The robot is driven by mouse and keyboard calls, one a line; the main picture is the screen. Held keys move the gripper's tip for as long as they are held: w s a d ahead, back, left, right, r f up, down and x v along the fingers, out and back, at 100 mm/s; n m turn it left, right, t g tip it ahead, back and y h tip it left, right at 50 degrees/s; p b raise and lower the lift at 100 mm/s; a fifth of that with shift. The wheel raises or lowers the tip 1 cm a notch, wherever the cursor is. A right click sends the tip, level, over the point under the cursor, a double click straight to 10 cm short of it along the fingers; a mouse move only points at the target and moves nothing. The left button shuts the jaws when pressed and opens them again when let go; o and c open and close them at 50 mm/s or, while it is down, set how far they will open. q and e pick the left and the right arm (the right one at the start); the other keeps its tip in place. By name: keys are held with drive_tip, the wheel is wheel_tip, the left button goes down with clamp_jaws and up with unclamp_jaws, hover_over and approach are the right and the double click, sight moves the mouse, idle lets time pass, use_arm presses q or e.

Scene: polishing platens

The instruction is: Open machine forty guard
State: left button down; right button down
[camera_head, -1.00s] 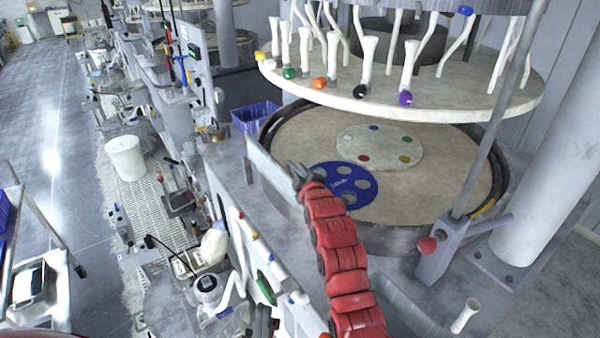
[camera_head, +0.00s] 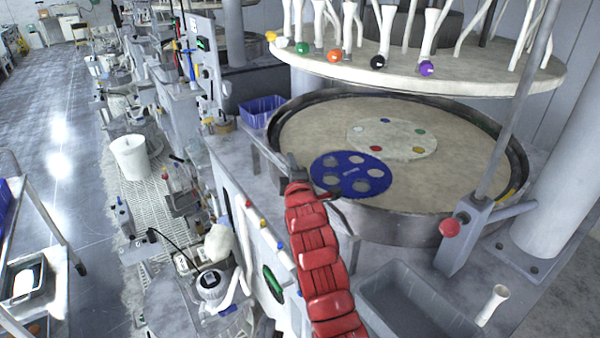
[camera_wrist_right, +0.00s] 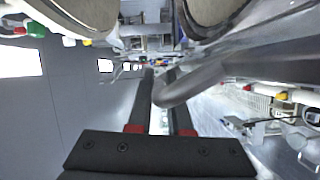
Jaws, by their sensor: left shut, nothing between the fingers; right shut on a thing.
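A low grey guard bar (camera_head: 262,150) runs along the left front rim of the large round polishing platen (camera_head: 450,165). My right gripper (camera_head: 291,165), on the red arm, is at the near end of this bar. In the right wrist view, the fingers of my right gripper (camera_wrist_right: 161,80) are shut on a curved grey tube (camera_wrist_right: 185,88), which looks like the guard's handle. The exact contact is partly hidden by the fingers. My left gripper is not in view. I see no readable machine number.
A blue perforated disc (camera_head: 350,186) lies on the platen. A grey post with a red knob (camera_head: 450,228) stands at right, and a grey bin (camera_head: 415,305) is in front. Left of the machine are a white bucket (camera_head: 130,158) and a cart (camera_head: 50,262). The floor aisle is clear.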

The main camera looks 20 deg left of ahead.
drive_tip(key=s+a+f+n+t+y+b, duration=0.2)
drive_tip(key=s+a+f+n+b, duration=0.3)
drive_tip(key=f+n+b, duration=0.4)
drive_tip(key=shift+s+f+n+y+b, duration=0.35)
drive_tip(key=shift+s+n+y+b, duration=0.3)
drive_tip(key=shift+n+y+b, duration=0.2)
drive_tip(key=c, duration=0.8)
unclamp_jaws()
drive_tip(key=shift+f, duration=0.1)
drive_tip(key=shift+c, duration=0.2)
